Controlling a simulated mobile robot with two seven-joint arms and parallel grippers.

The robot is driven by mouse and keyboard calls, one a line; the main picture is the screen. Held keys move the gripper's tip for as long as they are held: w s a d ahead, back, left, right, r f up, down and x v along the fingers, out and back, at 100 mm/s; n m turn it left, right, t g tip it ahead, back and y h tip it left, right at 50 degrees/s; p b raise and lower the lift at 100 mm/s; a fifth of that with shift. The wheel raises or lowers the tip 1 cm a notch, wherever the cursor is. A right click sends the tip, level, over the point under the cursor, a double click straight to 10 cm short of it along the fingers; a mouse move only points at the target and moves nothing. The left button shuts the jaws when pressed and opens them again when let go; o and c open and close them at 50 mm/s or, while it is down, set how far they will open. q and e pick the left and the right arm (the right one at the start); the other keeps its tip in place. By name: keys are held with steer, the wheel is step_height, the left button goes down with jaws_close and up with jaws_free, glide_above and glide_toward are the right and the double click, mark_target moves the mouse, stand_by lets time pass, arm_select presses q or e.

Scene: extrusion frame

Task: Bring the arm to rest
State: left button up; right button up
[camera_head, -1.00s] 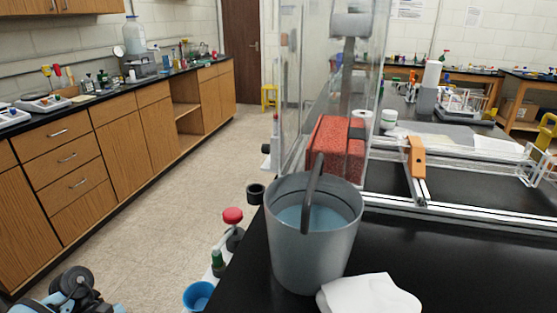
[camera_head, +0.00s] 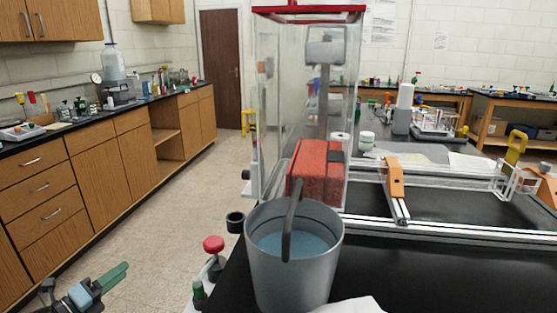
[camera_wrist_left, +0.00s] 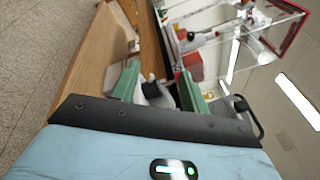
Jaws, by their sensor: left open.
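My left gripper (camera_head: 112,278) shows at the lower left of the head view, with green fingers on a light blue and dark body. It is over the open floor, left of the black bench and clear of it. In the left wrist view my left gripper (camera_wrist_left: 160,88) has its two green fingers apart. Nothing is clearly held; grey and white shapes show between them, and I cannot tell what they are. My right gripper is not in view.
A grey bucket (camera_head: 292,270) with bluish contents stands at the near edge of the black bench (camera_head: 430,280). Behind it are a red block (camera_head: 316,172) and a clear-walled case. An aluminium frame (camera_head: 440,228) lies to the right. Wooden cabinets (camera_head: 110,165) line the left; floor between is free.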

arm_select(q)
steer(key=a+f+n+g+y, duration=0.2)
steer(key=a+f+n+y, duration=0.35)
steer(key=n, duration=0.75)
steer(key=a+f+n+g+y, duration=0.1)
steer(key=a+f+n+y, duration=0.1)
steer(key=a+n+y, duration=0.8)
steer(key=s+d+f+n+g+h, duration=0.25)
steer(key=s+d+f+h, duration=0.45)
steer(key=s+d+f, duration=1.25)
steer(key=s+d+n+g+h, duration=0.1)
steer(key=s+d+g, duration=0.1)
steer(key=s+d, duration=0.9)
steer(key=s+d+n+g+h, duration=0.2)
steer(key=s+d, duration=0.5)
steer(key=s, duration=0.8)
steer(key=w+r+t+p, duration=0.1)
steer(key=w+r+p, duration=0.3)
steer(key=r, duration=0.3)
steer(key=shift+w+t+p, duration=0.25)
steer(key=shift+t+p, duration=0.1)
steer(key=shift+p, duration=0.15)
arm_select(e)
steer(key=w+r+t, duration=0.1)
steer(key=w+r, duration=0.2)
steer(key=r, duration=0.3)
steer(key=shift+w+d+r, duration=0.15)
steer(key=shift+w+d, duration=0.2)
